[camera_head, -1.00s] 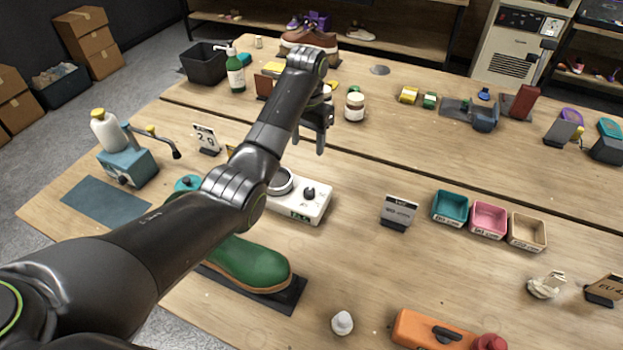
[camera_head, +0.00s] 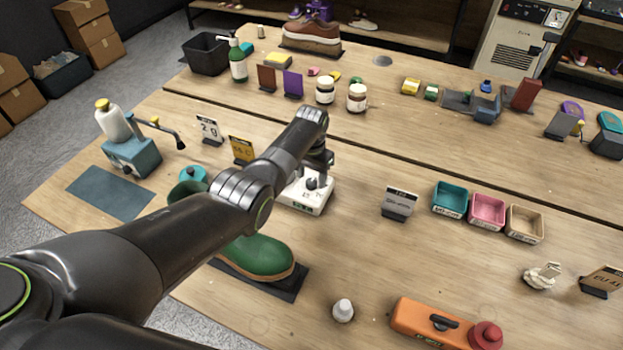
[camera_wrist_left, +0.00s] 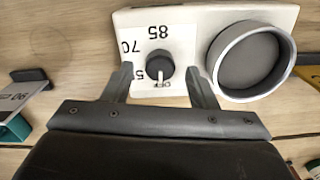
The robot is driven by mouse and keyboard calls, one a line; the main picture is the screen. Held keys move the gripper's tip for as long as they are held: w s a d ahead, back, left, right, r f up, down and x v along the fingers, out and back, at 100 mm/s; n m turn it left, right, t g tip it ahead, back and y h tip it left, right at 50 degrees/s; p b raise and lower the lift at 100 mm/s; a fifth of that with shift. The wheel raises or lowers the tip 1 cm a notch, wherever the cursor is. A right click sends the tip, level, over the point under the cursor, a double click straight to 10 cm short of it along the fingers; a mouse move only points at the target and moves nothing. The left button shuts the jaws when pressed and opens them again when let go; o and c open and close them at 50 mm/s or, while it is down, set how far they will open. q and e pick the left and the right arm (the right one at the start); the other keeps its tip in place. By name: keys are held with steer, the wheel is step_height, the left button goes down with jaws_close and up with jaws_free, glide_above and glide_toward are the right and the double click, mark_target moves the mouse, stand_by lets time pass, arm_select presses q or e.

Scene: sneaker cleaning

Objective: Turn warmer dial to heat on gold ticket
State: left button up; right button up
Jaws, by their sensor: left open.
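The white warmer (camera_head: 303,198) stands on the table in the middle of the head view, partly hidden by my left arm. In the left wrist view its black dial (camera_wrist_left: 159,67) has its white mark at OFF, with 55, 70 and 85 printed around it. The round metal cup or plate (camera_wrist_left: 250,60) is beside the dial on the warmer. My left gripper (camera_wrist_left: 160,84) is open, with one finger on each side of the dial, apart from it as far as I can see. The gold ticket (camera_head: 241,150) stands left of the warmer; its print is too blurred to read surely.
A green boot (camera_head: 258,257) lies on a dark mat in front of the warmer. A 2 g card (camera_head: 208,129) and a teal pump dispenser (camera_head: 133,152) are at the left. A grey card (camera_head: 398,204) and small coloured trays (camera_head: 449,198) stand to the right.

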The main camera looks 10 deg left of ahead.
arm_select(q)
steer(key=shift+f, duration=0.75)
steer(key=c, duration=1)
steer(key=shift+o, duration=0.2)
